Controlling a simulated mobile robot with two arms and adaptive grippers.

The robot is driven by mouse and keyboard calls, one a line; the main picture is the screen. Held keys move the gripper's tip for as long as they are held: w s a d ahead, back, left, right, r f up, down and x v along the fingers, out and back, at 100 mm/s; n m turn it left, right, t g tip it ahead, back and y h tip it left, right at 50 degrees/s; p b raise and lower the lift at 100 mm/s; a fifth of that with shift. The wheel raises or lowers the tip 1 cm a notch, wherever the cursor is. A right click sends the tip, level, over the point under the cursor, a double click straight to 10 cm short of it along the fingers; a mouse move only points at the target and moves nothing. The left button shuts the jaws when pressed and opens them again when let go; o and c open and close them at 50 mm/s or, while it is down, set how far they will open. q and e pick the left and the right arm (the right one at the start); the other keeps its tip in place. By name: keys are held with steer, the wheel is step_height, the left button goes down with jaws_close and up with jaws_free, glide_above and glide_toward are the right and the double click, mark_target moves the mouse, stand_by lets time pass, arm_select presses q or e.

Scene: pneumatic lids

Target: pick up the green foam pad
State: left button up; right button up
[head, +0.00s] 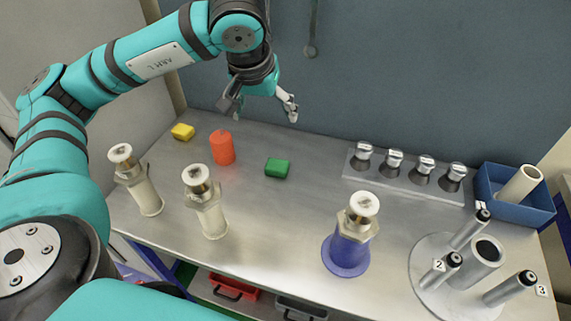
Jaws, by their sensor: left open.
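The green foam pad (277,168) lies flat on the metal bench, a little left of the middle. It is a small green block with nothing on it. My left gripper (262,112) hangs from the arm above the back of the bench, beyond the pad and slightly to its left. It is open, with its fingers spread apart and nothing between them. It is clear of the pad. My right gripper is not in the picture.
An orange cylinder (222,148) stands left of the pad, with a yellow block (183,132) behind it. White cylinders (206,203) stand at the front left, another in a blue base (346,256). A rack (392,183) and blue bin (512,210) are right.

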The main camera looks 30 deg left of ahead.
arm_select(q)
step_height(320, 180, down, 5)
steer(key=b, duration=0.4)
glide_above(277, 164)
steer(key=s+d, duration=0.1)
steer(key=s, duration=0.2)
steer(key=f, duration=1.1)
steer(key=shift+w+f, duration=0.2)
steer(key=shift+f, duration=0.2)
steer(key=shift+p+x, duration=0.7)
steer(key=shift+x, duration=2.4)
steer(key=shift+a, duration=0.1)
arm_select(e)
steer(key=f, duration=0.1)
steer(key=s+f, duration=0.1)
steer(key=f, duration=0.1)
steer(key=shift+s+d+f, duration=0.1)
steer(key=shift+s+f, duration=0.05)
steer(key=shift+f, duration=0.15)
arm_select(q)
steer(key=shift+c, duration=0.4)
steer(key=c, duration=1)
steer(key=shift+r, duration=0.1)
steer(key=shift+r, duration=0.1)
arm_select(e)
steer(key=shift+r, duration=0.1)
